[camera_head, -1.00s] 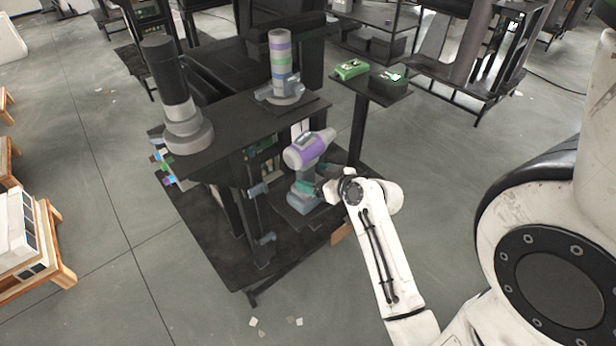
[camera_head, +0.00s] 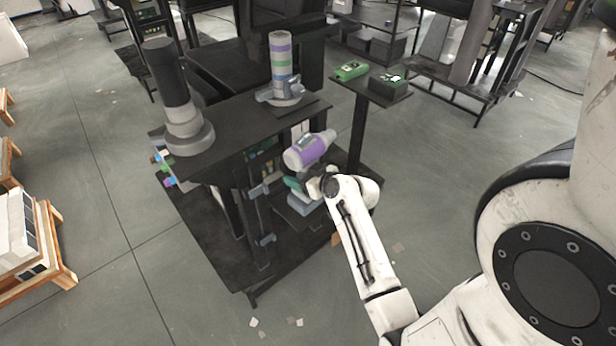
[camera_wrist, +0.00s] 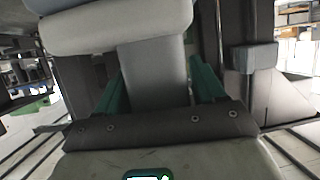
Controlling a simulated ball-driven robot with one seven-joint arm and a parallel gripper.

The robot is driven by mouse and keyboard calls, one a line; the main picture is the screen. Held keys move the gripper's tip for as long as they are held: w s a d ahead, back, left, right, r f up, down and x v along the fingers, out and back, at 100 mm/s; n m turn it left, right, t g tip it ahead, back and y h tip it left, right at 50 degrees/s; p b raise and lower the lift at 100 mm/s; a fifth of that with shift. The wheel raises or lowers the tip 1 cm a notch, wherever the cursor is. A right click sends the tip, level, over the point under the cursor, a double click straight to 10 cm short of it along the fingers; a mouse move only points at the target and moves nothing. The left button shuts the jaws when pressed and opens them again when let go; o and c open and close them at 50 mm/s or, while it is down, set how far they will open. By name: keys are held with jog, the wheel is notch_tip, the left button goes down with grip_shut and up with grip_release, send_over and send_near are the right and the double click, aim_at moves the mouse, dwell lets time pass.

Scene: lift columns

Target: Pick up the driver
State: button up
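The driver (camera_head: 305,152) stands upright on a dark lower shelf of the workstation, with a purple and grey body, a grey handle and a blue-grey base. In the wrist view, the driver's grey handle (camera_wrist: 153,62) runs down the middle under its pale body. My gripper (camera_head: 297,186) is at the handle, below the body. In the wrist view, its green fingers (camera_wrist: 157,82) lie on either side of the handle. They look open; whether they touch it I cannot tell. My wrist hides part of the driver's lower half in the head view.
A dark upper shelf (camera_head: 235,130) holds a black and grey column (camera_head: 172,90) and a striped column (camera_head: 281,65). A small stand (camera_head: 372,88) behind bears a green device (camera_head: 350,71) and a dark green box (camera_head: 388,82). Open floor lies right of the workstation.

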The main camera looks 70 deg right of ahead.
jog(key=c, duration=1.2)
jog(key=shift+r, duration=0.2)
